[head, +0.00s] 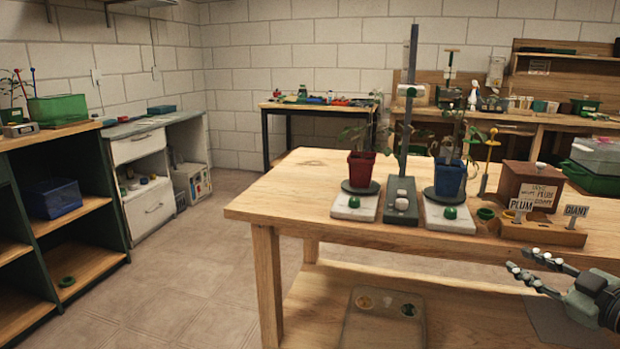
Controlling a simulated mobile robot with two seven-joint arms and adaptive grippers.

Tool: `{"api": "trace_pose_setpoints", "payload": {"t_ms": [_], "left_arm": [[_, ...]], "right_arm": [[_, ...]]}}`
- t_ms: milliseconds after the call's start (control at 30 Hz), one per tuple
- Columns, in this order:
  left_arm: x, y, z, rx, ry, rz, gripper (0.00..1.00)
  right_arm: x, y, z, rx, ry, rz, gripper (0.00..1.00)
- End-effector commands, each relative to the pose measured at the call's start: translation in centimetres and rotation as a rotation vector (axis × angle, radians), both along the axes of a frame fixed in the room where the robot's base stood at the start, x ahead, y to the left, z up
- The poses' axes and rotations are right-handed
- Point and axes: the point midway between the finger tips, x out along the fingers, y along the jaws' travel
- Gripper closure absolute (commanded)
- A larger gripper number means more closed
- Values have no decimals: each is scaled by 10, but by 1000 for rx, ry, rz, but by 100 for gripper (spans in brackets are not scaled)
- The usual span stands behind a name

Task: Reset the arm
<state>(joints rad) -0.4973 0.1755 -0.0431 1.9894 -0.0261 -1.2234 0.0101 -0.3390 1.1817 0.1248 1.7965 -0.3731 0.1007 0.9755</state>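My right gripper (533,271) comes in from the lower right, over the front right edge of the wooden table (290,205). Its two fingers point left and are spread apart, with nothing between them. It is apart from the things on the table. My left gripper does not show. On the table a red pot (362,165) and a blue pot (449,178), each with a plant, stand on white bases with green knobs. A grey stand with a tall post (407,110) stands between them.
A tray (372,325) lies on the lower shelf. The table's left end is clear. Shelves (85,260) stand at the left.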

Motion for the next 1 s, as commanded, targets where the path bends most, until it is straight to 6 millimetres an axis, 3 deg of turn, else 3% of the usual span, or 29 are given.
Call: {"api": "trace_pose_setpoints", "payload": {"t_ms": [33,100,267,400,500,600,733,833,1000], "left_arm": [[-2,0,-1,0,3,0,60],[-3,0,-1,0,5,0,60],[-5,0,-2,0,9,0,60],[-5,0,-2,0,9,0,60],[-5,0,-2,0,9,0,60],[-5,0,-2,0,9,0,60],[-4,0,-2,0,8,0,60],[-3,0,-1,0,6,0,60],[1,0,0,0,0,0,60]], "right_arm": [[-10,-8,-39,40,22,-119,71],[-27,-17,-89,57,81,-274,71],[-83,-10,-196,70,302,-526,71],[-144,27,-275,72,556,-644,71],[-189,67,-319,73,747,-673,71],[-229,108,-348,77,917,-665,71],[-264,150,-366,81,1073,-630,71],[-279,168,-372,79,1136,-607,71],[-285,175,-374,78,1164,-596,71]]}}
